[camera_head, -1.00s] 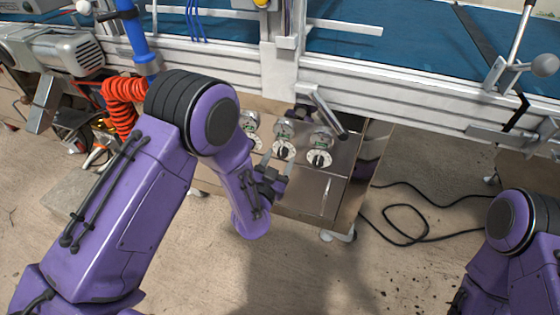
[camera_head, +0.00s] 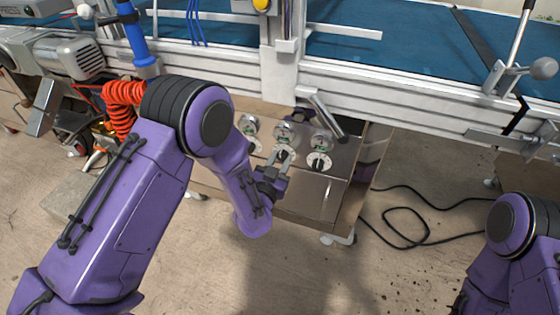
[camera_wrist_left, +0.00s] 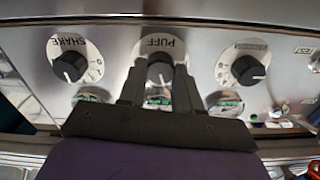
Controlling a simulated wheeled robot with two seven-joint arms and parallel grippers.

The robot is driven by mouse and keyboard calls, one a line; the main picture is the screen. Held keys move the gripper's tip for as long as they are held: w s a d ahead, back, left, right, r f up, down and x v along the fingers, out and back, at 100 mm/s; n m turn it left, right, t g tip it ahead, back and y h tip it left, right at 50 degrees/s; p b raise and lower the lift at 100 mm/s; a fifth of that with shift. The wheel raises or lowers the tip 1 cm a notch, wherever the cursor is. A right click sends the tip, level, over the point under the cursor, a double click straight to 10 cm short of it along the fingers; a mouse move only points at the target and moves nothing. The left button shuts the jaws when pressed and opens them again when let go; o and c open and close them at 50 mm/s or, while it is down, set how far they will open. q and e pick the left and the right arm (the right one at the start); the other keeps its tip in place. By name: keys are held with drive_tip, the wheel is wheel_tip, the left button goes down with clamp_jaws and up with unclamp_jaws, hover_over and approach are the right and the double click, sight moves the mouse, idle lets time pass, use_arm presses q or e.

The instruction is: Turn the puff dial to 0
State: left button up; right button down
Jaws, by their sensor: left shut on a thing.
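The puff dial (camera_wrist_left: 160,68) is the middle one of three dials in the left wrist view. In the head view the puff dial (camera_head: 283,152) is on the steel control panel (camera_head: 313,190). My left gripper (camera_wrist_left: 158,82) is shut on the knob, with one finger on each side of it. In the head view the left gripper (camera_head: 281,160) reaches the dial from below. The fingers hide the plate's lower part, so I cannot read the setting. My right gripper is out of view.
The shake dial (camera_wrist_left: 70,67) is left of the puff dial, and another dial (camera_wrist_left: 246,68) is to its right. Small gauges line the panel beside the dials. A slanted metal handle (camera_head: 326,116) sticks out above the panel. A black cable (camera_head: 405,225) lies on the floor.

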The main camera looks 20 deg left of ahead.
use_arm(q)
drive_tip(key=n+p, duration=0.1)
drive_tip(key=n, duration=0.3)
drive_tip(key=n+p, duration=0.1)
drive_tip(key=n, duration=0.2)
drive_tip(key=shift+n, duration=0.4)
drive_tip(key=n, duration=0.3)
drive_tip(key=shift+a+p, duration=0.1)
drive_tip(key=shift+p, duration=0.25)
drive_tip(key=shift+f+n, duration=0.15)
drive_tip(key=shift+n, duration=1.75)
drive_tip(key=o, duration=1)
drive_tip(key=shift+o, duration=0.2)
drive_tip(key=shift+s, duration=0.1)
